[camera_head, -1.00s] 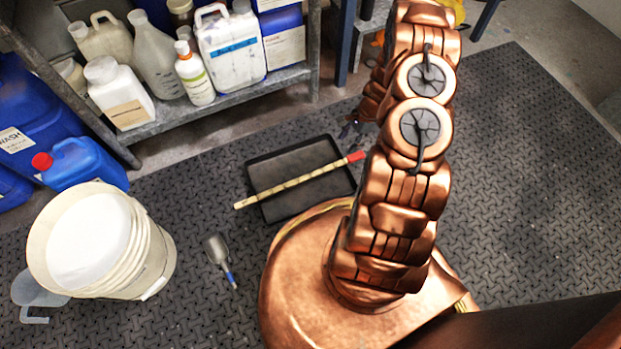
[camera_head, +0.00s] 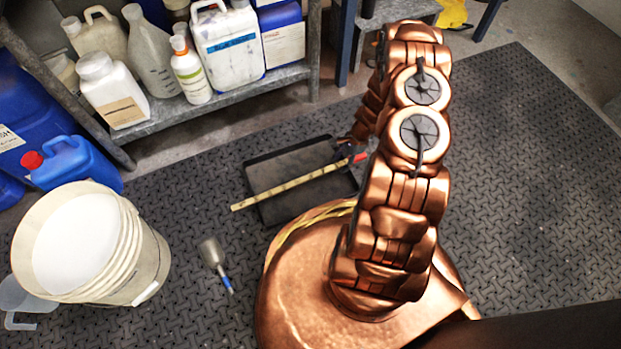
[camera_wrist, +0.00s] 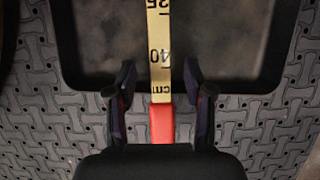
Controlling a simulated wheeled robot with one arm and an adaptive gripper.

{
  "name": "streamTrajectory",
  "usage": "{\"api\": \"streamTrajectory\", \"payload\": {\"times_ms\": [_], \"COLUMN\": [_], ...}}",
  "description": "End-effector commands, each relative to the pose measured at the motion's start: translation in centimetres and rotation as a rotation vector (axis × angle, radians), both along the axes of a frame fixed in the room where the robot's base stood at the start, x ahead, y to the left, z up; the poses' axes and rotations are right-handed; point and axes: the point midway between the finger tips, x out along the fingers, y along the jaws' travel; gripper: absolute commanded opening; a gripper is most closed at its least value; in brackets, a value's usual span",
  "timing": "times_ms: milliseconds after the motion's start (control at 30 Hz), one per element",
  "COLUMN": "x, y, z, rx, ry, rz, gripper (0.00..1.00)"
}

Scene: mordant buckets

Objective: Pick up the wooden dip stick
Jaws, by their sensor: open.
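The wooden dip stick (camera_head: 290,186) is a thin pale yellow stick with dark marks and a red end. It lies slanting across the black tray (camera_head: 268,215), with both ends reaching past the tray's rim. In the wrist view the stick (camera_wrist: 159,50) runs up the middle, and its red end (camera_wrist: 162,124) lies between my open fingers. My gripper (camera_wrist: 160,88) has one finger on each side of the stick, with a gap to both. In the head view my gripper is near the red end, partly hidden by my arm.
A white bucket (camera_head: 150,262) with white contents stands at the left, beside a clear jug (camera_head: 22,300). A shelf (camera_head: 205,108) with several bottles and blue canisters (camera_head: 75,163) stand behind.

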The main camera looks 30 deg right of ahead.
Motion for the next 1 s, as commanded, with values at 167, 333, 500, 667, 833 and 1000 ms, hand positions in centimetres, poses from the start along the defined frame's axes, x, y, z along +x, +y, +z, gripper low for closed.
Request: {"api": "streamTrajectory", "payload": {"times_ms": [167,333,500,667,833,1000], "x": [0.05,0.05,0.04,0.05,0.04,0.04], "y": [0.09,0.10,0.10,0.09,0.10,0.10], "z": [-0.15,-0.13,-0.13,-0.14,-0.14,-0.14], "rx": [0.000,0.000,0.000,0.000,0.001,0.001], "ry": [-0.001,0.000,0.000,0.000,0.000,0.000], "rz": [0.000,0.001,0.001,0.001,0.001,0.001], "gripper": [0.52,0.44,0.26,0.09,0.00,0.00]}}
